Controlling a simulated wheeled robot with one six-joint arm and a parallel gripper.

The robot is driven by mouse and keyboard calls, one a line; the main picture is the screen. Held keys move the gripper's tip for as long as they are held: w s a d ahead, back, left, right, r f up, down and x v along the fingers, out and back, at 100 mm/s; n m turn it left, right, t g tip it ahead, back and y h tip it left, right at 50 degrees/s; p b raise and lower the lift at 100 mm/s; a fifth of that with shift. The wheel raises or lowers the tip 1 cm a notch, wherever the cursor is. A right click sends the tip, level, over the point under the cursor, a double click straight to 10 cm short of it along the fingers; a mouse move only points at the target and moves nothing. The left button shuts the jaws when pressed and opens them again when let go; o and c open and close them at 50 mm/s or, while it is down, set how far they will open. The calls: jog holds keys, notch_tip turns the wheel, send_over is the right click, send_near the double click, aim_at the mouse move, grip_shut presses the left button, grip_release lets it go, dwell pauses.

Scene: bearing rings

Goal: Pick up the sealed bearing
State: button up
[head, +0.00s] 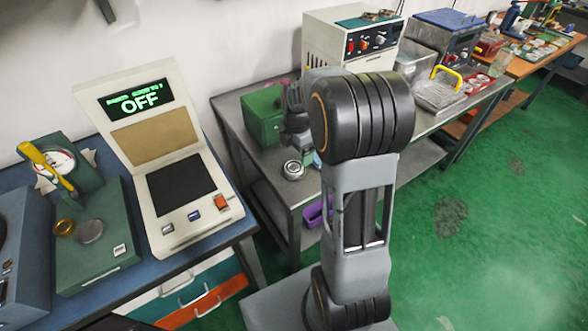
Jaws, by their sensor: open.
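A small round metal bearing ring (293,170) lies on the grey metal table (245,112), near its front edge. It is too small to tell whether it is sealed. My gripper (294,143) is open and points down, a little above and behind the ring in the picture. Its fingers are small and dark, and my arm's large joint hides part of the area to their right. I see nothing held in it. More rings (371,15) lie on top of the cream machine at the back.
A green box (262,115) stands close left of my gripper. A cream console (160,160) reading OFF and a green gauge press (90,235) with a brass ring and a grey disc stand on the blue bench. Trays fill the table's far right.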

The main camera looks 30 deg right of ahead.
aim_at(295, 166)
jog(key=shift+w+a+f, duration=0.1)
jog(key=shift+w+f, duration=0.05)
jog(key=shift+f, duration=3.25)
jog(key=c, duration=0.9)
jog(key=shift+c, duration=0.4)
jog(key=shift+r, duration=0.15)
